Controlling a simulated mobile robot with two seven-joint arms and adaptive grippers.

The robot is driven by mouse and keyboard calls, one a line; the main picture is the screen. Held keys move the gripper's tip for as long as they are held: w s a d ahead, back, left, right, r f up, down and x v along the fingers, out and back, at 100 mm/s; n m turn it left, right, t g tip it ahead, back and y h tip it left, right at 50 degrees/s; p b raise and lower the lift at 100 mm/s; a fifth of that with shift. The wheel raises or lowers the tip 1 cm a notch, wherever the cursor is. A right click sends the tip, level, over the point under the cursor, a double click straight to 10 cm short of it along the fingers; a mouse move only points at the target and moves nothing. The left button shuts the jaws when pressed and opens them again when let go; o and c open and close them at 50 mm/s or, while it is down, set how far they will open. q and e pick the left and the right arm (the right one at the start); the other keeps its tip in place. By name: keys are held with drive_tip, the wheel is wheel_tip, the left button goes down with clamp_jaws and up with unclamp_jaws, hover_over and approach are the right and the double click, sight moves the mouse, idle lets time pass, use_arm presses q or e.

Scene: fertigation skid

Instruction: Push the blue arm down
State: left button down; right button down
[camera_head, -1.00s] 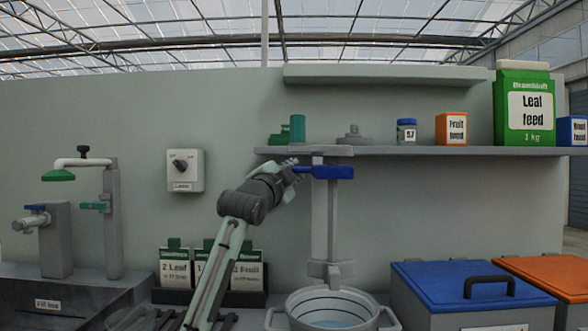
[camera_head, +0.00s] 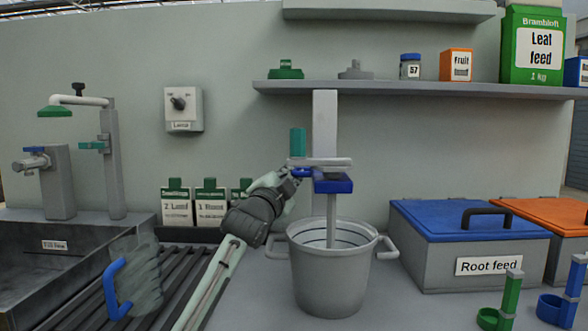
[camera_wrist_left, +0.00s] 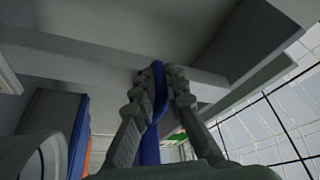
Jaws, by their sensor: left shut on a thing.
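The blue arm (camera_head: 333,182) is part of a stand with a grey upright post (camera_head: 325,125). It is well below the shelf, just above a grey two-handled pot (camera_head: 332,270). A thin rod runs from it down into the pot. My left gripper (camera_head: 294,178) reaches it from the lower left and is shut on its slim blue end. In the left wrist view, the two fingers (camera_wrist_left: 160,92) close on both sides of the blue bar (camera_wrist_left: 151,140). The rod's lower end is hidden inside the pot. My right gripper is out of view.
A blue-lidded Root feed box (camera_head: 450,245) stands right of the pot. Green (camera_head: 505,300) and blue (camera_head: 570,290) scoops are at the front right. A jug with a blue handle (camera_head: 116,290) stands at the left on a slatted rack. A shelf (camera_head: 420,91) runs above.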

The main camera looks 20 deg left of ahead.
use_arm(q)
drive_tip(key=shift+d+f, duration=0.1)
drive_tip(key=shift+f, duration=0.35)
drive_tip(key=c, duration=2)
unclamp_jaws()
drive_tip(key=o, duration=0.4)
drive_tip(key=shift+o, duration=0.2)
drive_tip(key=shift+r, duration=0.15)
drive_tip(key=v, duration=1.2)
drive_tip(key=shift+r, duration=0.1)
drive_tip(key=shift+s, duration=0.1)
